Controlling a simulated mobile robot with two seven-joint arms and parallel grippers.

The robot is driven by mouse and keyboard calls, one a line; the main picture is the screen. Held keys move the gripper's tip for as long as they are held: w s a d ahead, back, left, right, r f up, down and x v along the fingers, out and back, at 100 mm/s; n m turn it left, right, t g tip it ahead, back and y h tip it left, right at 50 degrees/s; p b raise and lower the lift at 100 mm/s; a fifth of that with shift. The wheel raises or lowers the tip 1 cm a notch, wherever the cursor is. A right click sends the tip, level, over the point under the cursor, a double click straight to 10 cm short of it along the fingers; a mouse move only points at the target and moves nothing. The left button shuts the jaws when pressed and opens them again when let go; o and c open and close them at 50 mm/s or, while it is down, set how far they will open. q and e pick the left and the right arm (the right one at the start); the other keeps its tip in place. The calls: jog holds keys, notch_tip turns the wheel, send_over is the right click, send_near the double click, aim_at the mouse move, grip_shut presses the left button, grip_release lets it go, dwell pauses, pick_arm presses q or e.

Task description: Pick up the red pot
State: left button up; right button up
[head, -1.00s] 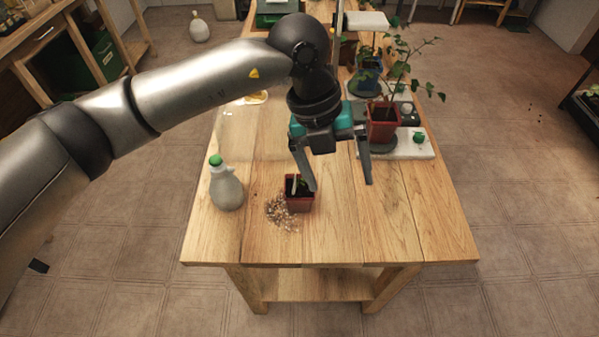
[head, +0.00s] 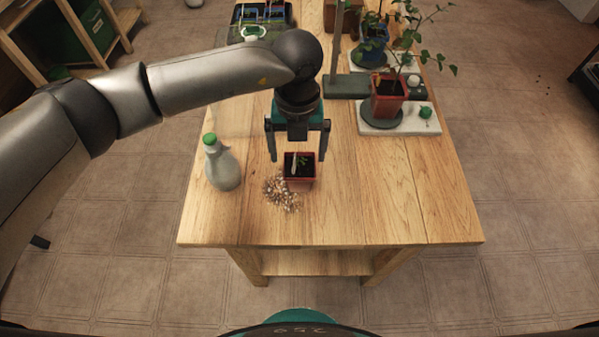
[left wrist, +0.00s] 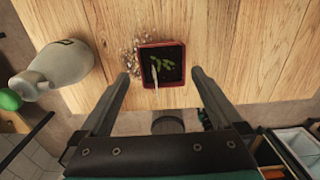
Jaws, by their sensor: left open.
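A small red pot (head: 300,172) with dark soil, a pale label stick and a small seedling stands upright near the front of the wooden table. It also shows in the left wrist view (left wrist: 141,67), just beyond the fingertips. My left gripper (head: 299,158) is open and empty, pointing down, with one finger on each side of the pot in the head view. In the left wrist view (left wrist: 160,76) the fingers appear spread wider than the pot. I cannot tell how high the fingertips are above the table. My right gripper is not in view.
A grey bottle with a green cap (head: 222,164) stands left of the pot. Pale grit (head: 281,192) lies beside the pot. A larger red pot with a plant (head: 388,97) stands on a white scale (head: 365,128) at the back right. The table's front right is clear.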

aim_at(300, 168)
pick_arm(q)
jog(key=f, duration=0.5)
jog(key=shift+d, duration=0.2)
jog(key=shift+r, duration=0.1)
jog(key=c, duration=1.3)
jog(key=shift+r, duration=0.1)
